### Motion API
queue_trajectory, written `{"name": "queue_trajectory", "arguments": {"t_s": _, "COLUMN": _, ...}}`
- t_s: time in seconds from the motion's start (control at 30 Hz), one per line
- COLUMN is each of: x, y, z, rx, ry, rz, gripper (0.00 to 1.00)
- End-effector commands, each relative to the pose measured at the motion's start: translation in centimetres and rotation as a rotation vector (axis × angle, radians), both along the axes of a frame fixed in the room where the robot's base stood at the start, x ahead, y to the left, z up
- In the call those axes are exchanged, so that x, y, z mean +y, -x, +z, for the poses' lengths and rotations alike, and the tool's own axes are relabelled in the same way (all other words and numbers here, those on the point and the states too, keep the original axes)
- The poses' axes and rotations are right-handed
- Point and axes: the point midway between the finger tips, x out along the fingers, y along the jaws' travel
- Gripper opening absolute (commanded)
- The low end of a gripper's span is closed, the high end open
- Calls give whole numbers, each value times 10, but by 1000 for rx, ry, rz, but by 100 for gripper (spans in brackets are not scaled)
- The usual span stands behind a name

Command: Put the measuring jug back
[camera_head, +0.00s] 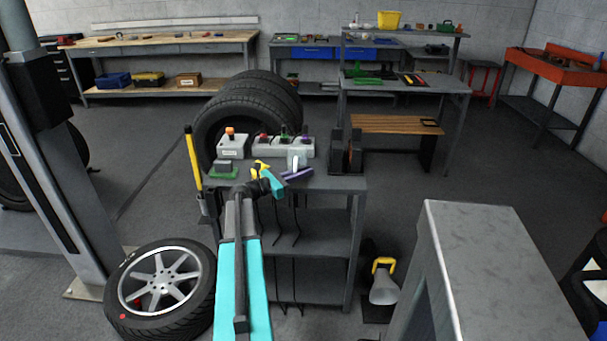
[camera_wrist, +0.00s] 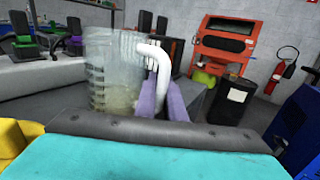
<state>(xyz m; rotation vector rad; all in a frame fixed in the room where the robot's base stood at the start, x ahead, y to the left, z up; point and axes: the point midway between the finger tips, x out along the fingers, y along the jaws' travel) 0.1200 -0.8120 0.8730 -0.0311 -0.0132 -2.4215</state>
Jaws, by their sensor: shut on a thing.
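The measuring jug (camera_wrist: 112,75) is clear with ring-like markings and a white handle (camera_wrist: 156,62). It stands out large in the wrist view, roughly upright. My gripper (camera_wrist: 166,98) has purple fingers that are shut on the handle. In the head view the jug (camera_head: 297,158) shows small and pale by the purple fingers (camera_head: 297,174), over the dark workstation top (camera_head: 335,184). I cannot tell whether its base touches anything.
Grey control boxes with coloured knobs (camera_head: 233,146) stand behind the jug. A black upright stand (camera_head: 346,152) is to its right. A grey cabinet (camera_head: 490,260) is at front right; a wheel (camera_head: 162,285) is on the floor at left.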

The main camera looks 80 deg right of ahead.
Motion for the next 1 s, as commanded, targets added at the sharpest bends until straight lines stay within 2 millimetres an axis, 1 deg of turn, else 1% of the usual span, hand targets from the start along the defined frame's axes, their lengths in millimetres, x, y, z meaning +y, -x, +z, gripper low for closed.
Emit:
{"name": "queue_trajectory", "arguments": {"t_s": 0.43, "x": 0, "y": 0, "z": -4, "rx": 0, "ry": 1, "rz": 0, "gripper": 0}}
{"name": "queue_trajectory", "arguments": {"t_s": 0.47, "x": 0, "y": 0, "z": -4, "rx": -1, "ry": 1, "rz": 0, "gripper": 14}}
{"name": "queue_trajectory", "arguments": {"t_s": 0.53, "x": 0, "y": 0, "z": -3, "rx": -1, "ry": 1, "rz": 0, "gripper": 26}}
{"name": "queue_trajectory", "arguments": {"t_s": 0.57, "x": 0, "y": 0, "z": -3, "rx": -1, "ry": 1, "rz": 0, "gripper": 28}}
{"name": "queue_trajectory", "arguments": {"t_s": 1.0, "x": 2, "y": -2, "z": -2, "rx": -1, "ry": 1, "rz": 1, "gripper": 28}}
